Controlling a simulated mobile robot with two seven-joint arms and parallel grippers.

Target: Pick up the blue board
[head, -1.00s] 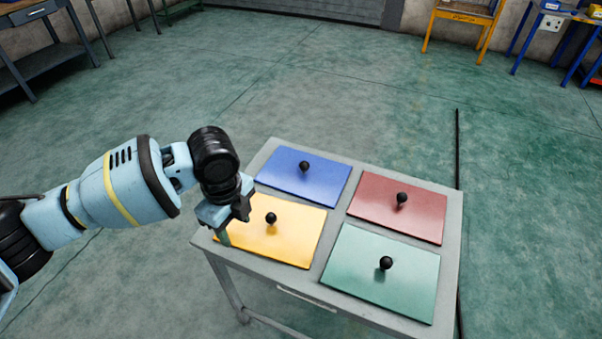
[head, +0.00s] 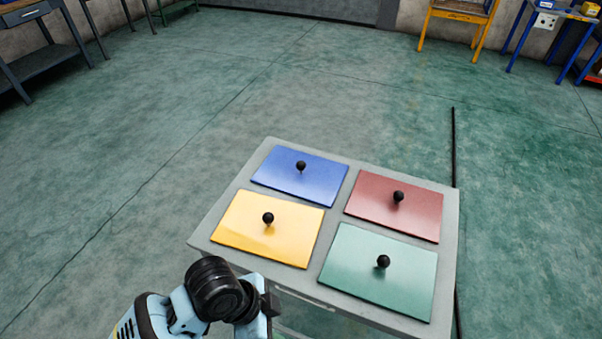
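The blue board (head: 315,182) lies flat at the back left of a grey table (head: 228,188), with a black ball knob (head: 301,166) standing up from it. My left gripper (head: 270,303) is low in the picture, in front of the table's near edge and well away from the blue board. Its fingers are mostly hidden, so I cannot tell whether they are open. My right gripper is not in view.
A yellow board (head: 285,238), a red board (head: 380,208) and a green board (head: 360,281) lie on the same table, each with a black knob. A thin dark pole (head: 454,140) stands behind the table's right side. The floor around is clear.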

